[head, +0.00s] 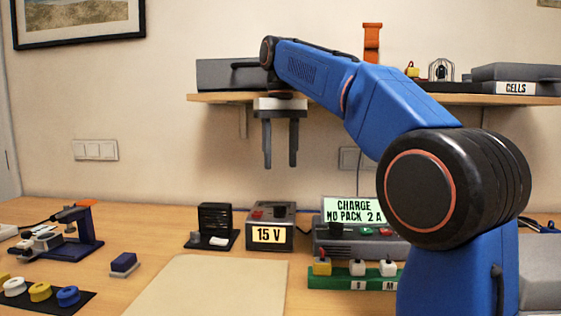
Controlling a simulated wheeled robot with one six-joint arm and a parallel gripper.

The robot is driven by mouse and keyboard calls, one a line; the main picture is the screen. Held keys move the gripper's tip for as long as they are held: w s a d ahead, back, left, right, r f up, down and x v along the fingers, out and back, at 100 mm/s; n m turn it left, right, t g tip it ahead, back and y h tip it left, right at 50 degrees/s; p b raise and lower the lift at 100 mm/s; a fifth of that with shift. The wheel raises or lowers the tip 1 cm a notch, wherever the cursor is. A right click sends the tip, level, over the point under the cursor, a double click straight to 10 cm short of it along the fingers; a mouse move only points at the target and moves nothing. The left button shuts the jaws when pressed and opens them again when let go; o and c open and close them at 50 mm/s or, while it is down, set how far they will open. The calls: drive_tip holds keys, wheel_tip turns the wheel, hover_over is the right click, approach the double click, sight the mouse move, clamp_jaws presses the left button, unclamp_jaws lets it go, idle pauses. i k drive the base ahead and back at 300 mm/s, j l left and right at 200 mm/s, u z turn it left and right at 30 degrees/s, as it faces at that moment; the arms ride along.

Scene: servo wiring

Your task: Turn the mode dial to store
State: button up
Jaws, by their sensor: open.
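A grey charger box (345,247) stands on the bench, partly hidden on its right by my arm. Its lit display (352,210) reads "CHARGE", "PACK 2 A" and a word that looks like "NO" or "MD". A black round knob (336,228), which looks like the mode dial, sits on its top left; its pointer setting is too small to read. A green button (366,231) and a red button (383,232) are beside it. My gripper (280,165) is open and empty, pointing down, in the air above and left of the charger in the picture.
A grey "15 V" supply (270,228) stands left of the charger. A green rack (335,279) with several small plugs is in front of it. A wall shelf (222,98) is behind my arm. A beige mat (205,290) lies bare at the front.

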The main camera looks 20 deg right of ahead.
sight(335, 228)
drive_tip(key=k, duration=1)
